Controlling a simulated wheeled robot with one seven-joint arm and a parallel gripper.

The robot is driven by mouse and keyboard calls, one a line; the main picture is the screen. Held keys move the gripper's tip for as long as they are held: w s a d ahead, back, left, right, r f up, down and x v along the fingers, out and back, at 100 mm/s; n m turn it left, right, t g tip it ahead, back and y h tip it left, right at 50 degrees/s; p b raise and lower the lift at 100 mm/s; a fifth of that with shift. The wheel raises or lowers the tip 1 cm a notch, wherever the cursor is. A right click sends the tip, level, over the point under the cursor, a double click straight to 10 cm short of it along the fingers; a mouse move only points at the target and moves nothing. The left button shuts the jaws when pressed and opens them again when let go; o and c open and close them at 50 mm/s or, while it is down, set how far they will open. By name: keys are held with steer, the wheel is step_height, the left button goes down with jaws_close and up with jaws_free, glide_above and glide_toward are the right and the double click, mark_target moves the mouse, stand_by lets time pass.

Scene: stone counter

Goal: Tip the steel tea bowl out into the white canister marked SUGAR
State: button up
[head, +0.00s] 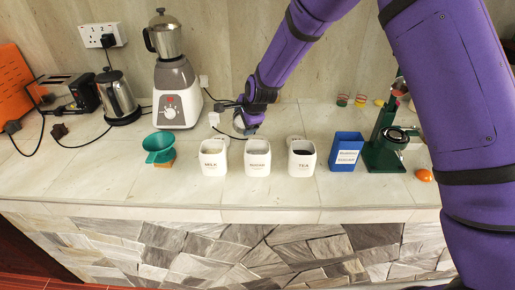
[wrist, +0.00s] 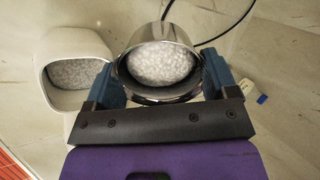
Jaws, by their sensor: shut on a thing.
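My gripper (head: 247,128) is above and just behind the row of white canisters. In the wrist view, its two blue fingers (wrist: 162,85) are shut on the steel tea bowl (wrist: 160,35), which holds white granules. The bowl can hardly be made out in the head view. The middle white canister (head: 257,168) seems to be the one marked SUGAR, though its lettering is small. A white canister (wrist: 47,45) with pale granules inside shows left of the bowl in the wrist view; its label is hidden there.
The MILK canister (head: 213,168) stands left and the TEA canister (head: 302,168), with dark contents, right. A teal funnel-like cup (head: 159,146), blender (head: 177,95), blue box (head: 346,151) and green press (head: 384,150) stand farther out. The counter's front strip is clear.

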steer(key=shift+s+d+r, duration=0.25)
steer(key=shift+d+r, duration=0.05)
steer(key=shift+r, duration=0.1)
steer(key=shift+s+r+t, duration=0.15)
steer(key=shift+t, duration=0.15)
steer(key=shift+y, duration=0.3)
steer(key=shift+s+d+f+t+y, duration=0.25)
steer(key=shift+s+f+t+y, duration=0.2)
steer(key=shift+t, duration=0.35)
steer(key=shift+s+d+r+t+y+p, duration=0.2)
steer(key=shift+t+y+p, duration=0.2)
steer(key=shift+t, duration=0.3)
steer(key=shift+s+d+r+t+y+p, duration=0.1)
steer(key=shift+s+r+t+y+p, duration=0.15)
steer(key=shift+t+y, duration=0.35)
steer(key=shift+s+d+r+t+y+p, duration=0.15)
steer(key=shift+t+y+p, duration=0.25)
steer(key=shift+t, duration=0.4)
stand_by(2.0)
steer(key=shift+s+d+f+t+y, duration=0.55)
steer(key=shift+s+f+t, duration=0.25)
steer(key=shift+t, duration=0.1)
stand_by(1.2)
